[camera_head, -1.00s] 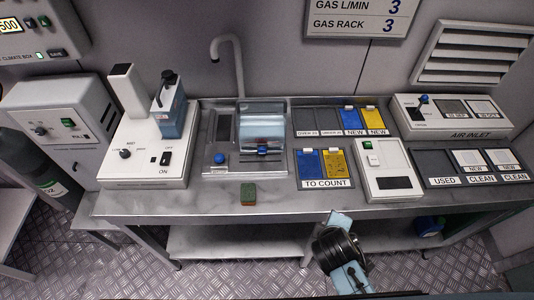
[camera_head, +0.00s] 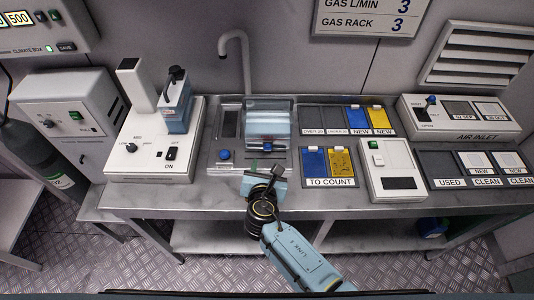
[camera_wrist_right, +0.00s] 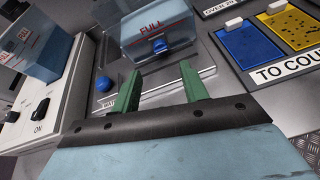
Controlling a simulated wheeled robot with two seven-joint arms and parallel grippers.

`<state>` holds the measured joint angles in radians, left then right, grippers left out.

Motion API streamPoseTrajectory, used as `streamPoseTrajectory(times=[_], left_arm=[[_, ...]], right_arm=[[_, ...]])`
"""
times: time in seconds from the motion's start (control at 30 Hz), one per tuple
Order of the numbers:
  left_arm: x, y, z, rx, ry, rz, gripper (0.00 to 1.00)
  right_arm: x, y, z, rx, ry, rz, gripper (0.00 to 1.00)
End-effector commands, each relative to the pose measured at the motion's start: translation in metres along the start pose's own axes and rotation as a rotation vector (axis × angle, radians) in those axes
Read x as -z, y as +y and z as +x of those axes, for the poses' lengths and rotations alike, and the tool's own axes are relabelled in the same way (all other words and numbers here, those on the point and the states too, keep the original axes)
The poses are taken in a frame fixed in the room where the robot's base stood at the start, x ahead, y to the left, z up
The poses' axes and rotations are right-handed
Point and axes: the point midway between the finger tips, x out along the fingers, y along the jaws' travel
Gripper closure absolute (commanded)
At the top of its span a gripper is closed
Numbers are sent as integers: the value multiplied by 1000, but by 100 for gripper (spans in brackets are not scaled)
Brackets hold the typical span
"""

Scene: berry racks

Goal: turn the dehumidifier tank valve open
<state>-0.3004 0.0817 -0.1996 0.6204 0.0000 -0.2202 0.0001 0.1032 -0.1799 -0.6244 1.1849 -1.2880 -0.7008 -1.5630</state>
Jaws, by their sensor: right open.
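The dehumidifier tank (camera_head: 268,115), a clear box with bluish water, stands at the back of the steel counter. In the right wrist view the tank (camera_wrist_right: 150,22) reads FULL. Its blue valve (camera_head: 268,147) is on the lower front and also shows in the wrist view (camera_wrist_right: 159,45). I cannot tell its exact turn angle. My right gripper (camera_head: 261,172) is over the counter's front, just short of the tank. In the wrist view its green fingers (camera_wrist_right: 160,72) are apart and empty, pointing toward the valve without visible contact. My left gripper is not in view.
A blue knob (camera_head: 224,155) sits left of the valve. A white device (camera_head: 150,165) with a second blue tank (camera_head: 177,108) stands at left. Blue and yellow cards (camera_head: 340,162) lie in a TO COUNT tray at right. A faucet (camera_head: 246,60) rises behind.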

Motion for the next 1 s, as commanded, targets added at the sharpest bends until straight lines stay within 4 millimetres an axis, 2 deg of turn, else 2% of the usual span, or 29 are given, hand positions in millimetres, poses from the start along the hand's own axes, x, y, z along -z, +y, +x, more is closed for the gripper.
streamPoseTrajectory(times=[0.03,0.2,0.4,0.6,0.9,1.0], left_arm=[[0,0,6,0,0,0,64],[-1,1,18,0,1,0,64],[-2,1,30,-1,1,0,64],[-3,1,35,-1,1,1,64],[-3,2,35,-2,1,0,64],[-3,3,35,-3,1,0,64]], right_arm=[[1,0,13,1,-1,-1,56],[2,0,45,1,0,0,56],[2,-1,73,2,0,3,56],[1,0,84,1,1,3,56],[0,-1,86,1,1,4,56],[0,-1,86,1,1,4,68]])
